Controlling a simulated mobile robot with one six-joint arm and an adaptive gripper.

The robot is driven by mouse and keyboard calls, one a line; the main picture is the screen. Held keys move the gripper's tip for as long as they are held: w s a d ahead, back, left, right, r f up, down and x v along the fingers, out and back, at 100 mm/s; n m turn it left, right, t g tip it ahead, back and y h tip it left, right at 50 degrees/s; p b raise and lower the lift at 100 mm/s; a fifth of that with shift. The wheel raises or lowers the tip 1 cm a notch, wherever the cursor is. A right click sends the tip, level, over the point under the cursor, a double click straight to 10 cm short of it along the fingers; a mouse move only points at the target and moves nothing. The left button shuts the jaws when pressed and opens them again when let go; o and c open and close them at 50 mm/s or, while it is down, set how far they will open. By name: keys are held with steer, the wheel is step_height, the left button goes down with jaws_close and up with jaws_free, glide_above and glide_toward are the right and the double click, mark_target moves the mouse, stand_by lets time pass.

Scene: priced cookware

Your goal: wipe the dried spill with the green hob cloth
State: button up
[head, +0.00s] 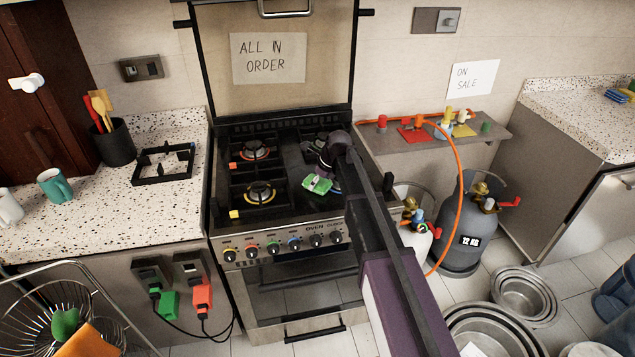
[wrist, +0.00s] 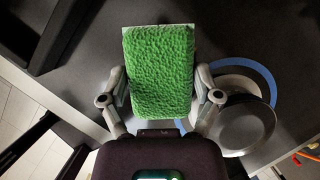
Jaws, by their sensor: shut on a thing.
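The green hob cloth (head: 317,184) is a bright green, rough-textured pad over the right front part of the black hob (head: 285,209). My gripper (head: 324,178) is shut on it. In the wrist view the cloth (wrist: 160,62) sits between the two fingers of my gripper (wrist: 160,80), and pale edges show at its top. I cannot tell whether the cloth touches the hob. A round burner with a blue ring (wrist: 245,122) is to the right of the cloth in the wrist view. I cannot make out the dried spill in either view.
Burners with red (head: 255,150) and yellow (head: 260,192) rings are exposed on the hob's left. The raised lid (head: 270,90) stands behind. A pan grate (head: 163,165) lies on the left counter. Gas cylinders (head: 468,235) stand to the right, with an orange hose (head: 458,200).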

mark_target(315, 175)
steer(key=shift+w+a+f, duration=0.1)
steer(key=shift+w+a, duration=0.15)
steer(key=shift+w, duration=0.65)
steer(key=shift+w+a+f, duration=0.1)
steer(key=shift+w+a, duration=0.1)
steer(key=shift+w, duration=0.7)
steer(key=shift+r, duration=0.1)
steer(key=shift+s+d, duration=0.25)
steer(key=shift+s, duration=0.75)
steer(key=shift+s+d, duration=0.25)
steer(key=shift+s, duration=0.7)
steer(key=shift+s, duration=0.1)
steer(key=shift+s+d, duration=0.25)
steer(key=shift+s, duration=0.6)
steer(key=shift+s+d, duration=0.25)
steer(key=shift+s, duration=0.6)
steer(key=shift+r, duration=0.1)
steer(key=shift+r+p, duration=3)
